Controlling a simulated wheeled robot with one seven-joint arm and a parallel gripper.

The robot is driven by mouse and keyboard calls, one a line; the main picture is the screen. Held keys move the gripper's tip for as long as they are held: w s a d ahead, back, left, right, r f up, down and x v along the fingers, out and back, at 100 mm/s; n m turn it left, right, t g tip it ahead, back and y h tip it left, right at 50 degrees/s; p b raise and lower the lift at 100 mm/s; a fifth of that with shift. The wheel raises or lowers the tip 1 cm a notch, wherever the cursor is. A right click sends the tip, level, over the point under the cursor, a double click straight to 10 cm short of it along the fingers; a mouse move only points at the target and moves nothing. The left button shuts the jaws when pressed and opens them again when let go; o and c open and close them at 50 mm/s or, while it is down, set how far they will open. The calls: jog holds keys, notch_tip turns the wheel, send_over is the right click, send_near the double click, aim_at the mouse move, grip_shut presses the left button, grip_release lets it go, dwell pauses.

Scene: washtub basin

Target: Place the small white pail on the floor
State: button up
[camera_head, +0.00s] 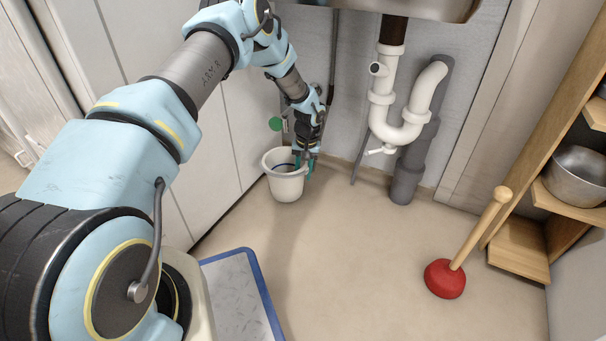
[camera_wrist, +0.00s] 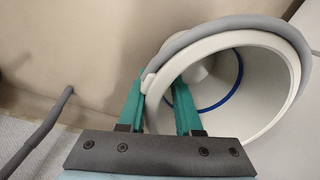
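The small white pail (camera_head: 285,186) is under the sink, close to the white cabinet front and the back wall. Its mouth faces up, and I cannot tell whether its base touches the floor (camera_head: 350,260). My gripper (camera_head: 304,168) points down at the pail's right rim. In the wrist view, the pail (camera_wrist: 262,75) shows its grey rim, pale inside and a blue ring within. My gripper's teal fingers (camera_wrist: 158,90) straddle the rim, one outside and one inside. The inner finger hides part of the wall, so I cannot tell whether they press on it.
White drain pipes (camera_head: 402,130) and a grey floor pipe (camera_head: 405,175) stand right of the pail. A red plunger (camera_head: 445,279) leans near a wooden shelf (camera_head: 520,250) holding a metal bowl (camera_head: 578,172). A blue-edged mat (camera_head: 250,265) lies in front. The middle floor is clear.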

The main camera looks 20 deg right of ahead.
notch_tip(320, 180, up, 6)
jog(key=p, duration=0.2)
jog(key=shift+s+d+r+p, duration=0.15)
jog(key=shift+d+r+p, duration=0.1)
jog(key=shift+p, duration=0.15)
